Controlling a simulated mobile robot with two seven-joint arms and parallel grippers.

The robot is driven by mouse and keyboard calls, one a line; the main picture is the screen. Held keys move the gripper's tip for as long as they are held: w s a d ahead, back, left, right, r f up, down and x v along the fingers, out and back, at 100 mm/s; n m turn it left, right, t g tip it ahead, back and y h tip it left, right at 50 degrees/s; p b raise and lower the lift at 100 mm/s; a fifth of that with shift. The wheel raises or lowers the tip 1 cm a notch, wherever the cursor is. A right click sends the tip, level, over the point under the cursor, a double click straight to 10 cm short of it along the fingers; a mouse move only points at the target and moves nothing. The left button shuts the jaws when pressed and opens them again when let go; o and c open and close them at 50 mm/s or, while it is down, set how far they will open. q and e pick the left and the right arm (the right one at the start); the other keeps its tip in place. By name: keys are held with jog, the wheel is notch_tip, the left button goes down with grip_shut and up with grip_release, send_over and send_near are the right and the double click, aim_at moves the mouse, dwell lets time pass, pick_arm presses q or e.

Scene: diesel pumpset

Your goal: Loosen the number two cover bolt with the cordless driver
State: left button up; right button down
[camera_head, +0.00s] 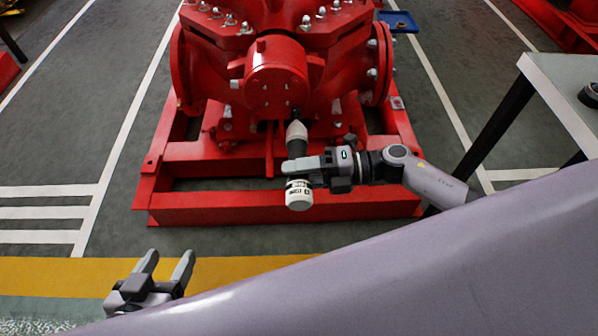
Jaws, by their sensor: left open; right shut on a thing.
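The cordless driver (297,134) has a white and dark body, with its nose pointing up at the red round cover (276,78) of the pump. My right gripper (292,166) is shut on the driver around its middle. The driver's white lower end (299,196) shows below the fingers. Its tip is at or very near the lower edge of the cover; I cannot tell whether it sits on a bolt. Small bolts show on the cover face, too small to read any number. My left gripper (168,266) is open and empty at the lower left, well away from the pump.
The red pump stands on a red base frame (290,210). A table (567,82) with a dark round object (590,94) stands at the right. A blue tray (398,22) lies behind the pump. My own pale body part covers the lower right. The floor left of the frame is clear.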

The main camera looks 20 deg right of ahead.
aim_at(300, 196)
jog(key=shift+s+a+r+p, duration=0.1)
jog(key=shift+s+a+p, duration=0.05)
jog(key=shift+s+p, duration=0.35)
jog(key=shift+s+a+r+p, duration=0.15)
jog(key=shift+s+p, duration=0.1)
jog(key=shift+s, duration=0.35)
jog(key=shift+s+a+f+p, duration=0.1)
jog(key=shift+s+a+p, duration=0.15)
jog(key=shift+s, duration=0.35)
jog(key=shift+s+a+f+p, duration=0.15)
jog(key=shift+s+p, duration=0.15)
jog(key=shift+s, duration=0.3)
